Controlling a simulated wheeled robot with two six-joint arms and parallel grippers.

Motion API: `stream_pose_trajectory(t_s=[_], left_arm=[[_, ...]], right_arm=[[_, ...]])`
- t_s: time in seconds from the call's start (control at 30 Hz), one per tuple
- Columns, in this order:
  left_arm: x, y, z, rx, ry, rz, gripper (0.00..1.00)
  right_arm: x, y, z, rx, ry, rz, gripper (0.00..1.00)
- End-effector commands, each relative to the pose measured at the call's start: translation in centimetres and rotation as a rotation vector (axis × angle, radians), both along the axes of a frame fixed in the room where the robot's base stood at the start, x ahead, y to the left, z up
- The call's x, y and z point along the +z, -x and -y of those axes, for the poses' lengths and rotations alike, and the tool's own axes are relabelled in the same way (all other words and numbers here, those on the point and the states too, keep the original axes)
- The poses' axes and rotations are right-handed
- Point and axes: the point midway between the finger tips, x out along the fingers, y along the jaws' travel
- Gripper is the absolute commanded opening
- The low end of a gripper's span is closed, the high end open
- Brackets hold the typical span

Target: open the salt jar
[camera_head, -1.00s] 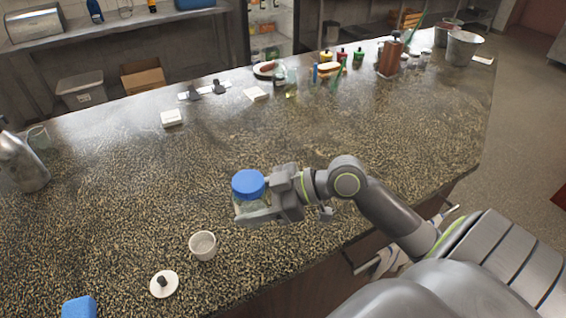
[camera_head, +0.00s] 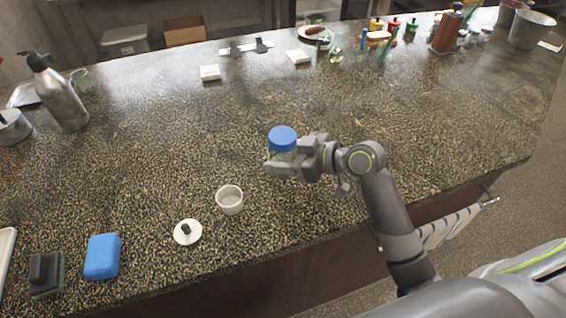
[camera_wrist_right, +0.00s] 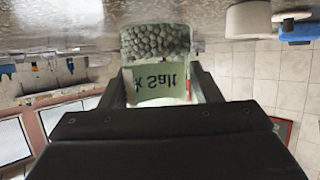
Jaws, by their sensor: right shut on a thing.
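The salt jar (camera_head: 281,155) is a clear jar with a blue lid (camera_head: 282,135). It stands upright over the front middle of the counter, and the lid is on. My right gripper (camera_head: 284,160) comes from the right and is shut on the jar's body, below the lid. In the right wrist view the picture is upside down. There the salt jar (camera_wrist_right: 157,62) sits between the fingers, with grey grains and a label reading "Salt"; its lid is hidden. I cannot tell whether the jar touches the counter. My left gripper is not in view.
A small white cup (camera_head: 229,200) and a white knobbed lid (camera_head: 187,232) lie left of the jar. A blue sponge (camera_head: 103,256) and a dark brush-like block (camera_head: 46,274) are farther left.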

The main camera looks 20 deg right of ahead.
Motion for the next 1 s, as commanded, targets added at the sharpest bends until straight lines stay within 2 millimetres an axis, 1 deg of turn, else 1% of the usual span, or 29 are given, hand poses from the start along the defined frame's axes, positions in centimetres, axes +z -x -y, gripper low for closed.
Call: stream_pose_trajectory(t_s=[0.03,0.1,0.2,0.47,0.57,0.6,0.73,0.77,1.0], left_arm=[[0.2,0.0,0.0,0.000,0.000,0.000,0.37],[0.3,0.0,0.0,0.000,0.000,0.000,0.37],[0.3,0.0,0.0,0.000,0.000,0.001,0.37],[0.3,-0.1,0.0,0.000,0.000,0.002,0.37],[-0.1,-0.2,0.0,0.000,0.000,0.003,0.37],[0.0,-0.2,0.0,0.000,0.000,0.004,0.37],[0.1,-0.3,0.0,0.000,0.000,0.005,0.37],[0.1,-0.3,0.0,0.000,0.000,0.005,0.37],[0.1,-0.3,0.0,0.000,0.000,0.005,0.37]], right_arm=[[-0.8,0.1,0.0,-0.001,-0.003,-0.005,0.00],[-1.8,0.1,0.0,-0.001,-0.003,-0.005,0.00],[-2.8,0.0,0.0,-0.001,-0.002,-0.004,0.00],[-2.9,0.0,0.0,0.000,-0.001,0.001,0.00],[-3.3,0.0,0.0,0.000,-0.001,0.001,0.00],[-3.3,0.0,0.0,0.000,0.000,-0.001,0.60],[-3.2,0.0,0.0,0.000,0.000,-0.001,0.77],[-3.2,0.1,0.0,0.000,0.000,-0.001,0.79],[-3.2,0.0,0.0,0.000,0.000,-0.001,0.79]])
